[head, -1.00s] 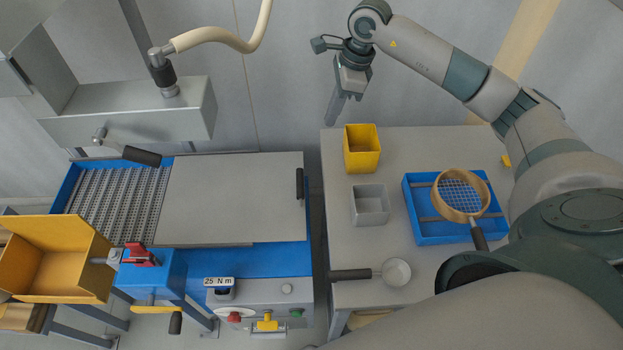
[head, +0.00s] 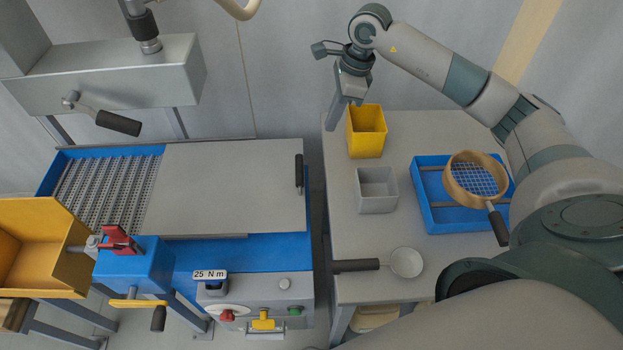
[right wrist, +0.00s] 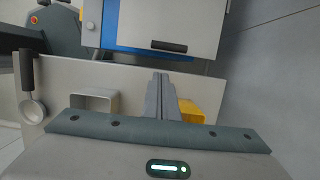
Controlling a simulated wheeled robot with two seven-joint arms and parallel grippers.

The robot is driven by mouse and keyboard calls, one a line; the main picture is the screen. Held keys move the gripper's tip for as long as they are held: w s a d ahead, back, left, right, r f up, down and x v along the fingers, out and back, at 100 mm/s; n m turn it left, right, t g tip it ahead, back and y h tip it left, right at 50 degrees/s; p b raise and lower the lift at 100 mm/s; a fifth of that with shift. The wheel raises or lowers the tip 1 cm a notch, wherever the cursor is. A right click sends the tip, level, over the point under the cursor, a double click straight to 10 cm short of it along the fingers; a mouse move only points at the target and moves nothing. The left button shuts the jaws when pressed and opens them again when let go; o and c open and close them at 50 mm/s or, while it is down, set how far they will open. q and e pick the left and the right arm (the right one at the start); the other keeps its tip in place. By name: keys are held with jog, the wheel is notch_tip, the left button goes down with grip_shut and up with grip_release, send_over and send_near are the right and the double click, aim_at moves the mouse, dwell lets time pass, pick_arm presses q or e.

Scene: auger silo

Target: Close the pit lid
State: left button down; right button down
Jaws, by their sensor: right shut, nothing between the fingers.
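The pit lid (head: 225,185) is a flat grey plate lying on the blue pit frame (head: 205,252). It covers the right part of the pit, and the perforated grate (head: 100,190) shows uncovered to its left. A black handle (head: 299,172) stands at the lid's right edge. The lid also shows in the right wrist view (right wrist: 190,25), with its handle (right wrist: 169,46) ahead of the fingers. My left gripper is in neither view.
A side table (head: 400,135) holds a yellow bin (head: 367,132), a grey box (head: 377,190), a blue tray (head: 428,222) with a sieve (head: 455,185) and a scoop (head: 405,262). A control panel (head: 260,300) fronts the pit; a yellow hopper (head: 40,245) is left.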

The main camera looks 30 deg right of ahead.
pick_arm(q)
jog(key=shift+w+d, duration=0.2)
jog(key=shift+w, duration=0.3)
pick_arm(e)
jog(key=shift+f, duration=0.3)
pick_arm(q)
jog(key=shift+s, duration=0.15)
pick_arm(e)
jog(key=shift+f, duration=0.15)
